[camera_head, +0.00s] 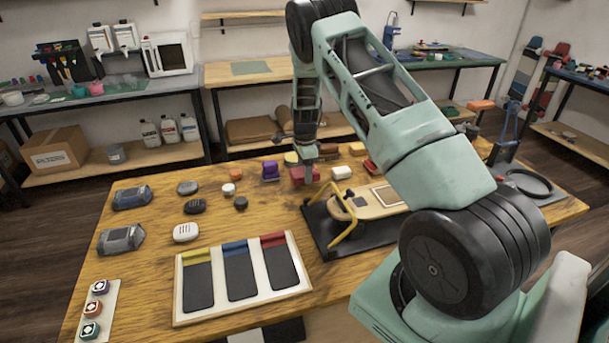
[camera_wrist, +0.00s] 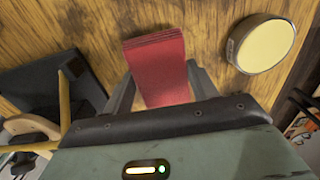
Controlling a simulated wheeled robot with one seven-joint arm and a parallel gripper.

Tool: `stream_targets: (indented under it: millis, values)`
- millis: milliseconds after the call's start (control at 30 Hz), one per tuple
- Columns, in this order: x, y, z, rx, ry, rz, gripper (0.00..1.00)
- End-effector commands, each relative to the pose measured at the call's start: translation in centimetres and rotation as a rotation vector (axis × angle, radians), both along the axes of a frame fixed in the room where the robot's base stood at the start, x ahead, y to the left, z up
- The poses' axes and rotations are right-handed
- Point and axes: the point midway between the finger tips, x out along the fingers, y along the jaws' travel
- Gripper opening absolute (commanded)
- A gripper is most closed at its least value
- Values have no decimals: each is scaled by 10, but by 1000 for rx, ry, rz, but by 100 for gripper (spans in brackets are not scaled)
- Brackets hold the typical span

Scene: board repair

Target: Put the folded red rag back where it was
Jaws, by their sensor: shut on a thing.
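The folded red rag (camera_wrist: 158,62) shows its layered edge in the wrist view, between the two fingers of my gripper (camera_wrist: 161,88). My gripper is shut on it. In the head view the rag (camera_head: 300,176) is at the far middle part of the wooden workbench (camera_head: 150,262), under my gripper (camera_head: 309,160), which partly covers it. I cannot tell whether the rag touches the bench or hangs just above it.
A round yellow-topped tin (camera_wrist: 264,46) is right of the rag in the wrist view. A purple item (camera_head: 270,170) and a white block (camera_head: 341,172) flank the rag. A skateboard deck (camera_head: 375,205) lies on a black stand nearby. A three-part tray (camera_head: 240,298) is in front.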

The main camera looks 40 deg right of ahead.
Motion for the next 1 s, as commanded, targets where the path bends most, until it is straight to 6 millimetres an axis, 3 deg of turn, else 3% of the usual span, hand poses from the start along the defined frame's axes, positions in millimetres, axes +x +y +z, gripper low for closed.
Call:
stream_targets:
  millis: [133,500,533,600,1000]
  values:
    - [0,0,-20,1,2,0,37]
    - [0,0,-25,0,0,1,37]
    - [0,0,-25,0,0,1,61]
    - [0,0,-24,0,0,1,80]
    - [1,0,-16,0,-1,1,80]
